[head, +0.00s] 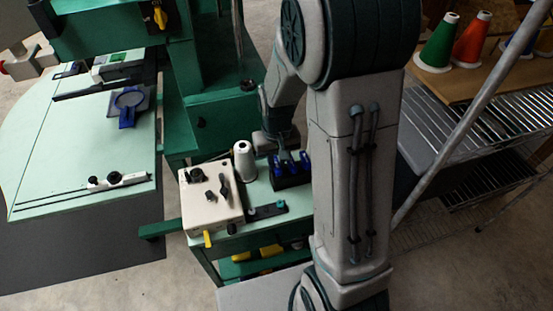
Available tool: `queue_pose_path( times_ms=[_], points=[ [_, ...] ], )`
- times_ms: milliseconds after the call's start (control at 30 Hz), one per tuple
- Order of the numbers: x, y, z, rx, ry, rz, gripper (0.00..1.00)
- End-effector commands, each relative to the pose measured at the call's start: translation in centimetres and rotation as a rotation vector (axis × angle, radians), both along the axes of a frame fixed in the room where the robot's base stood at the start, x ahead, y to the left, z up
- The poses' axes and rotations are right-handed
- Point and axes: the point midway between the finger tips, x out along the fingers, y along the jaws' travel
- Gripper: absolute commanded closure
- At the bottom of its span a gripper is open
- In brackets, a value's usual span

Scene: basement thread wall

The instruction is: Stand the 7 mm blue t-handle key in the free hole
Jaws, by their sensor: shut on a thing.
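A black block (291,181) stands on the light green top of a small green cart, with several blue t-handle keys (304,160) at its top. My gripper (286,160) points down over this block, at the end of my arm. It is shut on a blue t-handle key whose handle is at the fingertips, small and partly hidden. I cannot tell whether its shaft is in a hole or above the block. The free hole and the size marks are too small to make out.
A white cone of thread (244,160) and a cream box with black knobs (211,197) stand left of the block. A dark bar (266,212) lies in front. A green machine with a pale table (90,150) is at left, wire shelving (490,110) at right.

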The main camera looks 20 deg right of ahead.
Motion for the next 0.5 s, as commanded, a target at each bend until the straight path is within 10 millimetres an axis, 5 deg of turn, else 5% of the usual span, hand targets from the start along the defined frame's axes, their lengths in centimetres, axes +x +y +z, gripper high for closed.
queue_pose_path(
  times_ms=[233,267,333,500],
  points=[
    [0.00,0.00,-0.24,0.000,0.000,0.000,1.00],
    [0.00,0.00,-0.24,0.000,0.000,0.000,0.74],
    [0.00,0.00,-0.24,0.000,0.000,0.000,0.57],
    [0.01,0.00,-0.23,0.000,0.000,0.000,0.57]
  ],
)
